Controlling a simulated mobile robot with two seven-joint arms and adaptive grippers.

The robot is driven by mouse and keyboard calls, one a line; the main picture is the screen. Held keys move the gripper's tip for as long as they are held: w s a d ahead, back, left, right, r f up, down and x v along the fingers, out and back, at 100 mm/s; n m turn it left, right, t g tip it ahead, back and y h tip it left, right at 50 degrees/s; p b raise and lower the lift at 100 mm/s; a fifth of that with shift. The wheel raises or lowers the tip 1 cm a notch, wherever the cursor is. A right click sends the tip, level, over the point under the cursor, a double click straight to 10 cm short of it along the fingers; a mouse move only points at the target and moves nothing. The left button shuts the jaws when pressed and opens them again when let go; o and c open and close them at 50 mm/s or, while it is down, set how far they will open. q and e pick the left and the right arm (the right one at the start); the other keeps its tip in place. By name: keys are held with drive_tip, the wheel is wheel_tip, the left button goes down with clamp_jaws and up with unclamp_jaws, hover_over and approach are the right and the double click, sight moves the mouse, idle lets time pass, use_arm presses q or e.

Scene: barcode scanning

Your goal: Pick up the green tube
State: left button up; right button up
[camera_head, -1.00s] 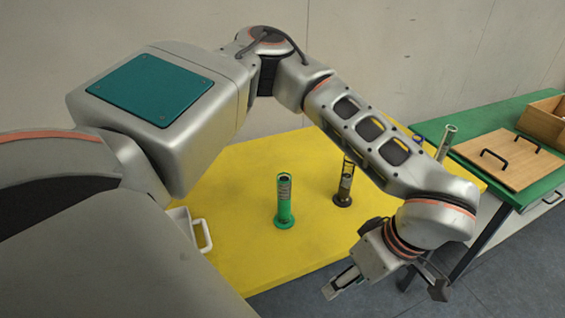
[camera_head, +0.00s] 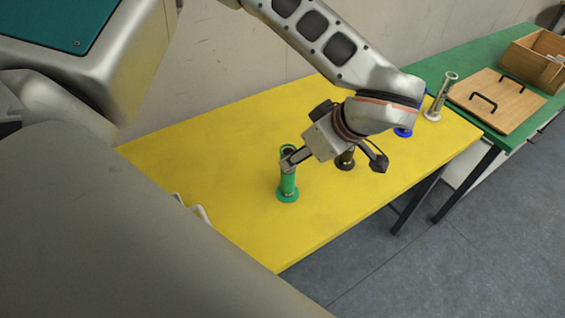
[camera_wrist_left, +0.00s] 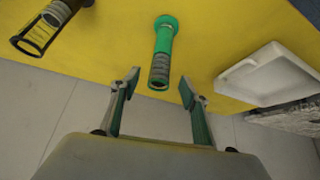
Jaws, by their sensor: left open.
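The green tube (camera_head: 288,185) stands upright on the yellow table in the head view. In the left wrist view the green tube (camera_wrist_left: 163,50) lies ahead of the fingertips, lined up with the gap between them. My left gripper (camera_head: 292,160) is open and empty; its finger overlaps the upper part of the tube in the head view. Both open fingers show in the left wrist view (camera_wrist_left: 160,88). I cannot tell from the head view whether a finger touches the tube. My right gripper is not in view.
A dark tube (camera_head: 346,162) stands just right of the green one, partly behind my gripper. A blue-based tube (camera_head: 403,132) and a grey tube (camera_head: 440,98) stand farther right. A white tray (camera_wrist_left: 268,72) sits nearby. A wooden board (camera_head: 497,100) lies on the green table.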

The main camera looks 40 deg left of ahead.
sight(288, 174)
use_arm(q)
drive_tip(key=x, duration=0.7)
drive_tip(key=shift+f+p, duration=0.15)
drive_tip(key=shift+p, duration=0.2)
clamp_jaws()
